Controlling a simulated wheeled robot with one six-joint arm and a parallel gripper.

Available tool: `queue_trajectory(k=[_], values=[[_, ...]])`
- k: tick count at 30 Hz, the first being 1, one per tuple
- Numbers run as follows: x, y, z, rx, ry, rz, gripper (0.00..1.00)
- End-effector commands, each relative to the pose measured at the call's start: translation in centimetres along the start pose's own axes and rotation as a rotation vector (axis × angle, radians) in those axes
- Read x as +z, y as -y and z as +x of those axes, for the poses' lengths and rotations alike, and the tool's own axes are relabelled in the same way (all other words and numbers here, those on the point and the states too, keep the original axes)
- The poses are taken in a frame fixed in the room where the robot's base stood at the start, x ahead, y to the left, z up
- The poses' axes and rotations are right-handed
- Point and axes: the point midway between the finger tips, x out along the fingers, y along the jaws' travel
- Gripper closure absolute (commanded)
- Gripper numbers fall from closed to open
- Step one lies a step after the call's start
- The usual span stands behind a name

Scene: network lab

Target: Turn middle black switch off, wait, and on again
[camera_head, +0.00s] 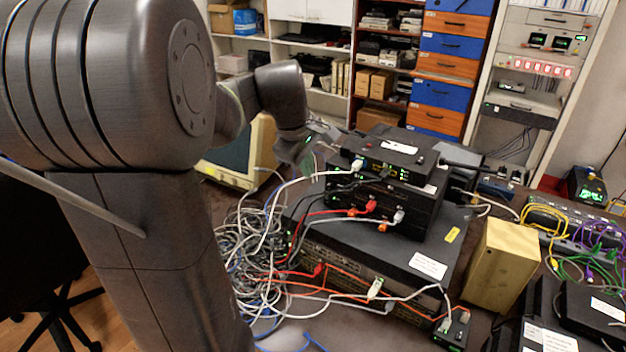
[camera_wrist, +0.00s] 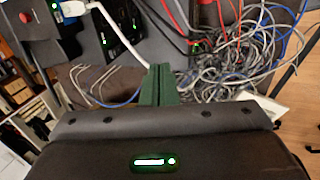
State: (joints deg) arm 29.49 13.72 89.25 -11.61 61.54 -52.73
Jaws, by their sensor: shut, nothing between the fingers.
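In the head view a stack of small black switches stands on a wide, flat dark unit. The middle black switch (camera_head: 428,203) sits under the top switch (camera_head: 405,150), with cables plugged into its front. My gripper (camera_head: 309,168) is just left of the stack, its green fingers pointing down, apart from the switches. In the wrist view my gripper (camera_wrist: 157,82) has its green fingers together and empty. Part of the switch stack (camera_wrist: 118,38) shows at upper left with a white cable. I cannot make out a power button on the middle switch.
A tangle of grey, blue and red cables (camera_head: 240,245) lies left of the stack. The wide dark unit (camera_head: 415,255) supports the stack. A yellowish box (camera_head: 502,265) stands to the right. An old monitor (camera_head: 232,160) is behind my arm. Shelves and a rack line the back.

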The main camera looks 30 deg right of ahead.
Motion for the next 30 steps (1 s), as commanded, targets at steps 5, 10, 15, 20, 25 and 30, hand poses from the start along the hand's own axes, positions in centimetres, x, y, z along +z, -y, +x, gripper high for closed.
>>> queue_trajectory(k=[5,10,15,20,25,30], values=[[0.0,0.0,0.0,0.000,0.000,0.000,1.00],[0.0,0.0,0.0,0.000,0.000,0.000,1.00],[0.0,0.0,0.9,-0.002,0.001,0.000,1.00],[0.1,0.1,3.5,-0.005,0.003,0.000,1.00],[0.1,0.1,7.3,-0.005,0.004,0.000,1.00],[0.0,-0.3,10.4,-0.002,0.002,0.001,1.00]])
